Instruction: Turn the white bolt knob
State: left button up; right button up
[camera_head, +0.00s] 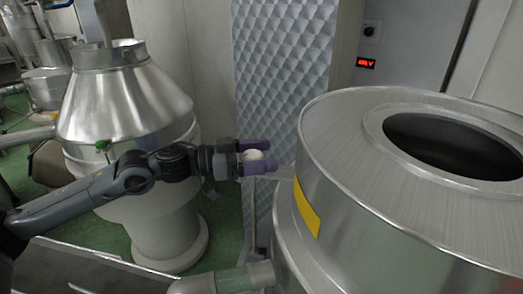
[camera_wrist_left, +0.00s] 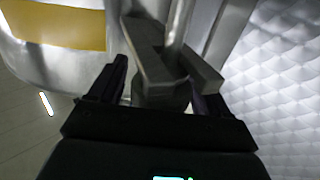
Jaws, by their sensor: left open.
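The white knob (camera_head: 254,155) shows in the head view as a small pale round top, left of the big steel vessel. My left gripper (camera_head: 266,156) comes in from the left with its purple fingers apart, one on each side of the knob. I cannot tell whether they touch it. In the left wrist view the gripper (camera_wrist_left: 158,92) is open, with a grey metal fitting (camera_wrist_left: 152,62) between and beyond its fingers. The knob's white top is not clear there. My right gripper is not in view.
The large steel vessel (camera_head: 335,135) with a yellow label (camera_head: 306,208) stands close on the right. A quilted metal panel (camera_head: 280,75) is behind the gripper. A steel funnel-shaped tank (camera_head: 130,105) stands at left. A pipe (camera_head: 235,282) runs below.

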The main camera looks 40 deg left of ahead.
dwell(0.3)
pick_arm(q)
jog(key=c, duration=1)
